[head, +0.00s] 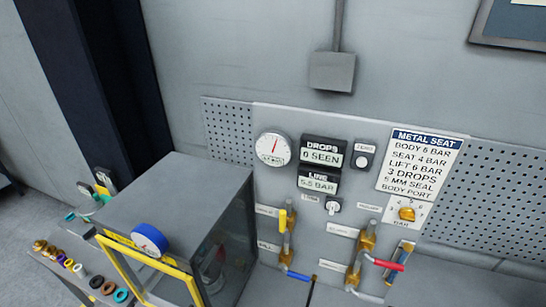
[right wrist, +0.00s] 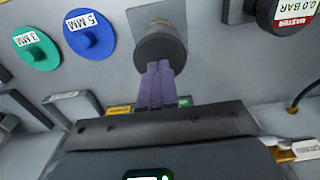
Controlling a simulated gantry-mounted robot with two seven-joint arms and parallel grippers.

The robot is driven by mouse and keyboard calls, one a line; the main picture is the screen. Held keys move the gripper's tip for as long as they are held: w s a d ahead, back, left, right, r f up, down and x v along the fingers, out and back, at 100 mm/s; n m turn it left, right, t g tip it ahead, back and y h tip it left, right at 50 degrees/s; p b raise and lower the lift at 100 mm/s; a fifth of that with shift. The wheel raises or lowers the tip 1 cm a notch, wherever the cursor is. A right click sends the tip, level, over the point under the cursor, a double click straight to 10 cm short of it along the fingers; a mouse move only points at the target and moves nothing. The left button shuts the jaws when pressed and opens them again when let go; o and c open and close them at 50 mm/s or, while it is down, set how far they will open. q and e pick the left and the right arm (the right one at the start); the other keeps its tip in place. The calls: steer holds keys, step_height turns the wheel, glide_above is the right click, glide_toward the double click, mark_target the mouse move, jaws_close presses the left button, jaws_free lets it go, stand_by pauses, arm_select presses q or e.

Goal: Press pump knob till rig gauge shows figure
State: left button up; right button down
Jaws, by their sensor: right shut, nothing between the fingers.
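In the right wrist view a dark round knob (right wrist: 158,38), which looks like the pump knob, sticks out from a grey plate. My right gripper (right wrist: 160,66) is shut and empty, its purple fingers pointing at the knob. The tips overlap the knob's lower edge; I cannot tell whether they touch it. In the head view a round white dial gauge (head: 273,148) with a red needle hangs on the panel; its figures are too small to read. A line display (head: 318,183) reads about 5.5 BAR. My left gripper is not in view.
A sign (head: 421,160) headed METAL SEAT lists bar figures. A drops display (head: 322,157) reads 0 SEEN. Beside the knob are a blue 5 MM disc (right wrist: 90,35), a green 3 MM disc (right wrist: 36,47) and a MASTER gauge (right wrist: 288,14) reading 0.0 BAR. A grey cabinet (head: 190,195) stands left.

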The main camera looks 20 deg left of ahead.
stand_by(0.6)
steer(key=shift+f, duration=0.35)
steer(key=shift+f+b, duration=0.5)
steer(key=shift+b, duration=0.05)
steer(key=shift+f+b, duration=0.35)
steer(key=shift+f, duration=0.3)
steer(key=shift+r, duration=0.15)
steer(key=shift+r+p, duration=0.9)
steer(key=shift+r, duration=0.45)
